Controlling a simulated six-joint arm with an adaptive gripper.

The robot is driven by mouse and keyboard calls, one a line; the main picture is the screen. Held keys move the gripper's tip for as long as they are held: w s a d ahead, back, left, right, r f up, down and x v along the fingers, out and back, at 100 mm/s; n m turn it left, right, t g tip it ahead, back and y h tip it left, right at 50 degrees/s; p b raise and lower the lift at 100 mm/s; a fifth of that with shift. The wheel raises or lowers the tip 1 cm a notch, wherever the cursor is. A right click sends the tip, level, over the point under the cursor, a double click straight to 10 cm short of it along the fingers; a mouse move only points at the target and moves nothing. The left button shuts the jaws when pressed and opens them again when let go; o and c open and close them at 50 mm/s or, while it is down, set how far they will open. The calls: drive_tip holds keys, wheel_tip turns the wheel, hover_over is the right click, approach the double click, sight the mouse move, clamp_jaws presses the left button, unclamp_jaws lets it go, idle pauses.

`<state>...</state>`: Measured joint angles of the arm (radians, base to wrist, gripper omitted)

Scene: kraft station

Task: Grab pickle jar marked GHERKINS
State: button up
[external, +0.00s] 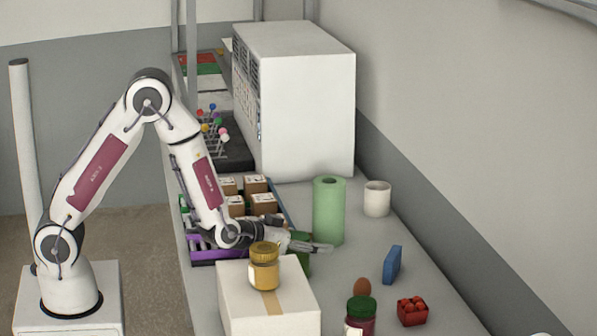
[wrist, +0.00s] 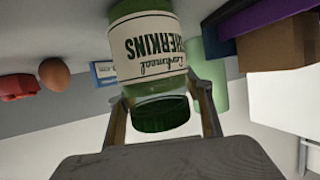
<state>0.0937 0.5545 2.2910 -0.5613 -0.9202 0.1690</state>
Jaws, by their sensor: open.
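The GHERKINS jar (wrist: 152,45) is green with a white label, shown upside down in the wrist view, and has a dark green lid (wrist: 160,116). In the external view the green jar (external: 303,265) stands behind the cardboard box, partly hidden by my gripper (external: 322,248). My gripper is open, and in the wrist view its two fingers (wrist: 160,104) lie on either side of the jar's lid end. I cannot tell whether either finger touches it.
A white box (external: 240,300) bearing a yellow jar (external: 264,272) stands close in front. A green roll (external: 329,212) stands just behind my gripper. An egg (external: 362,287), a blue box (external: 392,265), red punnet (external: 412,311) and green-lidded red jar (external: 361,317) are to the right.

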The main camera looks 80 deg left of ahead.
clamp_jaws()
drive_tip(key=shift+s+f, duration=0.1)
idle(0.4)
wheel_tip(320, 180, up, 10)
idle(0.9)
idle(0.5)
